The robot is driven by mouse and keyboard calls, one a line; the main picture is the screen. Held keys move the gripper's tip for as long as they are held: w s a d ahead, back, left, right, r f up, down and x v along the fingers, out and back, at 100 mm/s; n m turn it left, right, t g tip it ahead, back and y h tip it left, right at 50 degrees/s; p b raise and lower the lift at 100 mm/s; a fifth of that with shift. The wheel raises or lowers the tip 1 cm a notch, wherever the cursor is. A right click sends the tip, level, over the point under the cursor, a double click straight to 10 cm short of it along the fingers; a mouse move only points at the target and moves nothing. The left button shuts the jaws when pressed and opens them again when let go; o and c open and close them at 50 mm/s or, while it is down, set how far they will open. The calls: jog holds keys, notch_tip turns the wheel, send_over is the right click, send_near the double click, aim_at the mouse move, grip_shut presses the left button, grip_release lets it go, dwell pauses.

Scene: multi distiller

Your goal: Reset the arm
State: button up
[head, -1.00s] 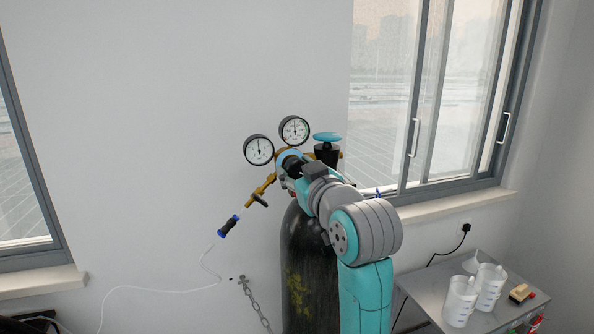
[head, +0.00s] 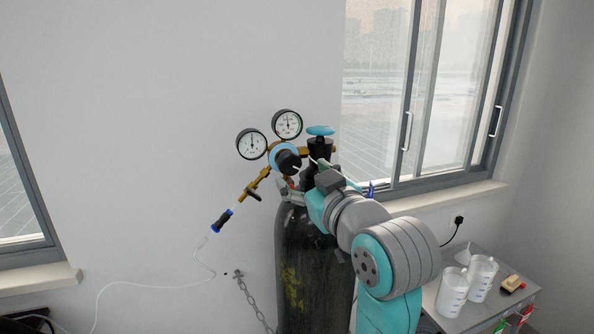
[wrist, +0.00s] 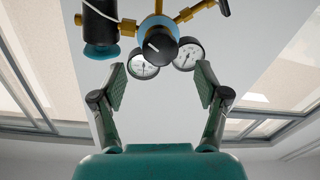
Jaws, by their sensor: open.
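My arm, grey and teal, reaches up from the lower right in the head view, in front of the dark gas cylinder (head: 300,265). My gripper (wrist: 160,82) shows in the wrist view with its two fingers spread wide and nothing between them. Beyond the fingertips is the regulator with its black knob (wrist: 160,46), blue ring and two round gauges (wrist: 144,66). In the head view the regulator knob (head: 287,161) is now in plain sight, and the gripper's fingers are mostly hidden behind my wrist.
The teal cylinder valve (head: 320,131) stands right of the gauges. A chain (head: 250,300) hangs at the cylinder's left. A metal cart (head: 440,296) with white beakers (head: 453,292) stands at the right. Windows flank the wall.

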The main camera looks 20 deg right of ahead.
jog(key=shift+s, duration=0.3)
jog(key=shift+f, duration=0.1)
jog(key=s+f+m+g, duration=0.1)
jog(key=s+f, duration=0.3)
jog(key=f, duration=0.7)
jog(key=s+f+m+h, duration=0.1)
jog(key=s+f, duration=0.3)
jog(key=f, duration=0.7)
jog(key=s+f+m+g, duration=0.1)
jog(key=s+f, duration=0.3)
jog(key=f, duration=0.7)
jog(key=s+f, duration=0.8)
jog(key=s, duration=0.6)
jog(key=s+f+g, duration=0.1)
jog(key=s, duration=1.7)
jog(key=shift+s+a+m, duration=0.3)
jog(key=shift+s+m, duration=0.1)
